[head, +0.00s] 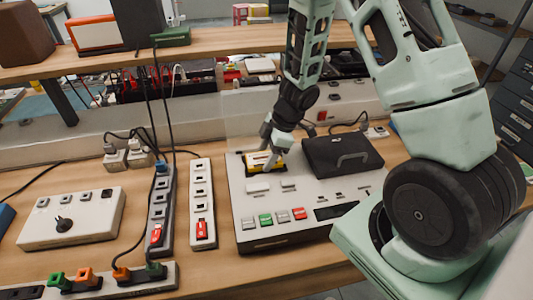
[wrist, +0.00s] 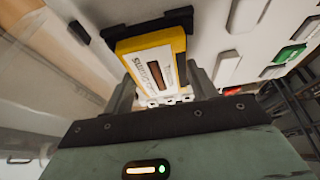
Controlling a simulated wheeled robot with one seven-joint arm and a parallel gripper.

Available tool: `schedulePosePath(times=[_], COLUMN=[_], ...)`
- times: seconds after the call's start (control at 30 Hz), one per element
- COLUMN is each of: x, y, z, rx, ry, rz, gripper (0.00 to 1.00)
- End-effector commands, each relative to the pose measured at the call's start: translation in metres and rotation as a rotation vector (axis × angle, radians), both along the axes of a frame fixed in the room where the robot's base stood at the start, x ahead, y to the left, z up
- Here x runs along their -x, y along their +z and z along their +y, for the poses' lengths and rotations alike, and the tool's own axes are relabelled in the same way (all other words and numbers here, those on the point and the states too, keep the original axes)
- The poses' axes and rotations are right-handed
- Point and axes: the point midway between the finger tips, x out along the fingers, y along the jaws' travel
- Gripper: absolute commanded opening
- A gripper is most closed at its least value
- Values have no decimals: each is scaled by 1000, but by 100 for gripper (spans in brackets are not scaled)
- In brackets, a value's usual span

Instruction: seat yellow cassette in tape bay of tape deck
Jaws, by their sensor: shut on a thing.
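The tape deck (head: 270,215) is a white box on the bench with grey, green and red keys on its top. The yellow cassette (head: 264,160) is at the deck's upper left, over the dark tape bay (head: 249,169). My gripper (head: 269,147) reaches down from above and is shut on the cassette. In the wrist view the cassette (wrist: 153,55), with a white label, sits between my fingers (wrist: 160,88). Its far end overlaps the black bay edge (wrist: 118,31). I cannot tell how deep it sits; the fingers and cassette hide most of the bay.
A black panel with a handle (head: 342,155) lies on the deck right of the bay. Power strips (head: 202,205) with red switches stand left of the deck. A white box with a black knob (head: 72,218) is farther left. Cables hang near the strips.

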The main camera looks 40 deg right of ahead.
Motion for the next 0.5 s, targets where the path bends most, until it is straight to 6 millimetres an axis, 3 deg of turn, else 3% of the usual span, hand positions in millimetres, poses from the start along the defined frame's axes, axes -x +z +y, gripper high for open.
schedulePosePath(times=[0.5], x=[0], y=[-5], z=[0], rx=[0], ry=[1], rz=[0], gripper=[35])
